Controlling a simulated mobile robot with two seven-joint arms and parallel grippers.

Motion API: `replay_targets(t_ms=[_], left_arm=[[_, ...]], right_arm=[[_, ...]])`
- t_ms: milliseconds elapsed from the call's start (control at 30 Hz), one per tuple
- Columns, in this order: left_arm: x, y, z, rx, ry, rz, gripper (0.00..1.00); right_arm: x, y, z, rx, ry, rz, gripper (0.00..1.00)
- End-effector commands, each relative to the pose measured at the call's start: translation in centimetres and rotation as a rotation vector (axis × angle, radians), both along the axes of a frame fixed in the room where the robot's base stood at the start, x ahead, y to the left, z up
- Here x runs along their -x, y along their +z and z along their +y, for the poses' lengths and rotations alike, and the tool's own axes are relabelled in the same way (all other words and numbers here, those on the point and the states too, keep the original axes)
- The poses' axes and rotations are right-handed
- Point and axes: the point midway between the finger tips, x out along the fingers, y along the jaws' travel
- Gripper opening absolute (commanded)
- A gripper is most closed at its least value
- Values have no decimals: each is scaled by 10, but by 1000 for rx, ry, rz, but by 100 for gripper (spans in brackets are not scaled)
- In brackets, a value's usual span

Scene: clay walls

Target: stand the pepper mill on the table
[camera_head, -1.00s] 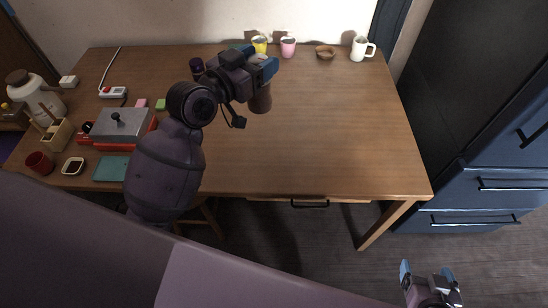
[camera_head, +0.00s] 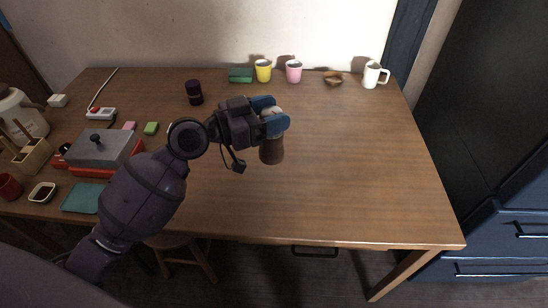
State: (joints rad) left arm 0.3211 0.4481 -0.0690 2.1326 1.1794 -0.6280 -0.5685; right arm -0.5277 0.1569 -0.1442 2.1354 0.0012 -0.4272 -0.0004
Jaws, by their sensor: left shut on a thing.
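The pepper mill (camera_head: 271,151) is a brown, waisted wooden piece below my left gripper (camera_head: 272,116). The left gripper's blue fingers are shut around its upper part, and a pale top shows between them. The mill looks roughly upright over the middle of the wooden table (camera_head: 350,170). I cannot tell whether its base touches the table top. My right gripper is out of view.
A dark jar (camera_head: 194,93), green block (camera_head: 240,75), yellow cup (camera_head: 263,71), pink cup (camera_head: 294,71), small bowl (camera_head: 333,78) and white mug (camera_head: 373,75) stand along the back. A grey-lidded red appliance (camera_head: 100,148) is at left. The table's middle and right are clear.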

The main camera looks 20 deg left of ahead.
Motion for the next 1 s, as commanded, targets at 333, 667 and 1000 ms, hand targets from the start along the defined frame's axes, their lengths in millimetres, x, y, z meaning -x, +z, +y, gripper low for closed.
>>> replay_targets(t_ms=[333, 667, 1000], left_arm=[[0, -73, 0, 2, 2, 8, 28], [0, -102, 0, 1, 2, 8, 28], [0, -122, 0, 0, 2, -1, 28]], right_arm=[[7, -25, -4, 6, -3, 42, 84], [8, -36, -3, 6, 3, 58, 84], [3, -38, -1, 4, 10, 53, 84]])
